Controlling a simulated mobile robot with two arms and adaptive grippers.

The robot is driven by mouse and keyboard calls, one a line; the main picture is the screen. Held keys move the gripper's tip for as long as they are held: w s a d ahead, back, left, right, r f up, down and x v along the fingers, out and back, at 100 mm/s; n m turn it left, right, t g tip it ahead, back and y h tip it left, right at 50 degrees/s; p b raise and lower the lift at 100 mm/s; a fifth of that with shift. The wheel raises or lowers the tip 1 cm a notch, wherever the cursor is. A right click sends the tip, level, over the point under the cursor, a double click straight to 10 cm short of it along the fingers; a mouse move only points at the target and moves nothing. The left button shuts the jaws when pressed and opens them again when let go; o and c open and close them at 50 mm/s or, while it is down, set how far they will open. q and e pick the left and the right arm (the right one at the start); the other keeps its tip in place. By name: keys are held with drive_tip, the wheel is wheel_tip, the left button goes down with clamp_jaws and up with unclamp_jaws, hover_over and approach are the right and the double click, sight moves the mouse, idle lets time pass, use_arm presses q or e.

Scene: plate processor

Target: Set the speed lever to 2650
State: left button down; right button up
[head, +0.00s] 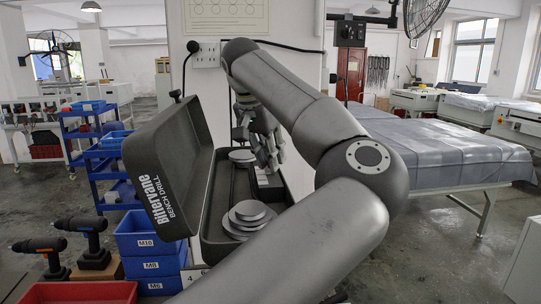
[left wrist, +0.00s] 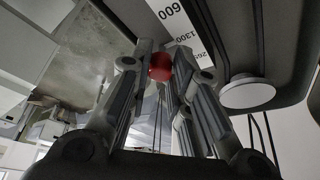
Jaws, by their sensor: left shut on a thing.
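The bench drill's dark grey housing (head: 215,225) stands open, with its lid tilted up to the left. The speed lever's red knob (left wrist: 160,67) sits between the fingertips of my left gripper (left wrist: 161,70), which is shut on it. Beside the knob is a white scale (left wrist: 180,30) reading 600, 1300 and a partly hidden 265-. The knob is nearest the partly hidden number; its exact alignment is unclear. In the head view my left gripper (head: 268,158) reaches down into the housing, and the knob is hidden there. My right gripper is not in view.
Stepped pulleys (head: 249,215) sit inside the housing; a pale pulley disc (left wrist: 247,93) is close right of my fingers in the wrist view. Blue bins (head: 150,245) and cordless drills (head: 85,240) stand left of the housing. A covered table (head: 440,150) is at right.

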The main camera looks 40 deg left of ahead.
use_arm(q)
drive_tip(key=shift+w+a+r+p, duration=0.1)
drive_tip(key=shift+a+r+p, duration=0.1)
drive_tip(key=shift+p, duration=0.1)
drive_tip(key=shift+w+a+p, duration=0.85)
drive_tip(key=shift+a+p, duration=0.15)
drive_tip(key=shift+p, duration=0.1)
drive_tip(key=shift+w+a, duration=0.1)
drive_tip(key=shift+a, duration=0.1)
drive_tip(key=shift+d, duration=0.15)
drive_tip(key=c, duration=1.6)
unclamp_jaws()
drive_tip(key=shift+c, duration=0.2)
drive_tip(key=o, duration=0.3)
drive_tip(key=shift+a+f, duration=0.15)
drive_tip(key=shift+a, duration=0.05)
